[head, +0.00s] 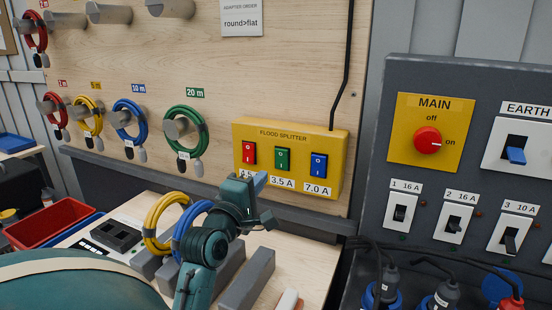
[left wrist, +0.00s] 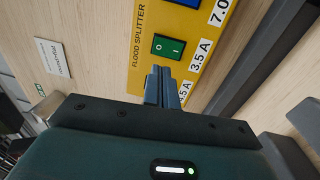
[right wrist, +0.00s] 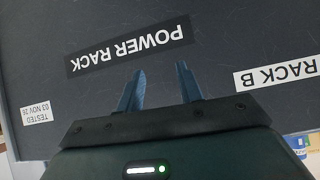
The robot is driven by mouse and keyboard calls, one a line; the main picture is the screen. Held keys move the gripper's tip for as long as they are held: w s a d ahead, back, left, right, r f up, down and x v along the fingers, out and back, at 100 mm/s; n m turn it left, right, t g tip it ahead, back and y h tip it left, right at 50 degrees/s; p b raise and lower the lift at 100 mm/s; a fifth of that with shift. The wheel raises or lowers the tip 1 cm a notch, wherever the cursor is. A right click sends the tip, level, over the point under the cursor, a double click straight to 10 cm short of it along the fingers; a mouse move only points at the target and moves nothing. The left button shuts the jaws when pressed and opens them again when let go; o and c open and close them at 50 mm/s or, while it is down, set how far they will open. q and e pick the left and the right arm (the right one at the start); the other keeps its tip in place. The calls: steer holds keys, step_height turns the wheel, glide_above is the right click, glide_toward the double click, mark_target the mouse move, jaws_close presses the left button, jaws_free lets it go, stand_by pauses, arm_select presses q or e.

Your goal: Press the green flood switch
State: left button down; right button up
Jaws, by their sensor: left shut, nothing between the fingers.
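The green flood switch (head: 282,160) is the middle rocker on the yellow flood splitter box (head: 340,150), labelled 3.5 A. The red switch (head: 249,153) is to its left and the blue switch (head: 319,165) to its right. My left gripper (head: 260,180) is shut and empty, its tips just below and left of the green switch in the head view, covering part of the red switch's label. In the left wrist view, the shut fingers (left wrist: 162,86) appear just below the green switch (left wrist: 168,47); contact cannot be told. My right gripper (right wrist: 160,88) is open and empty.
A grey panel with a red main knob (head: 428,141) and several breakers stands right of the board. Coloured cable coils hang on pegs at left. Yellow (head: 160,225) and blue coils rest on the bench below. My right gripper faces a dark POWER RACK surface (right wrist: 230,50).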

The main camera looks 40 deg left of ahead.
mark_target(281, 155)
arm_select(q)
steer(key=p+x, duration=0.1)
steer(key=x, duration=0.7)
steer(key=shift+d+r+p, duration=0.1)
steer(key=shift+p, duration=0.2)
steer(key=shift+w, duration=0.4)
steer(key=shift+a, duration=0.2)
arm_select(e)
steer(key=shift+d+r, duration=0.1)
steer(key=shift+d, duration=0.1)
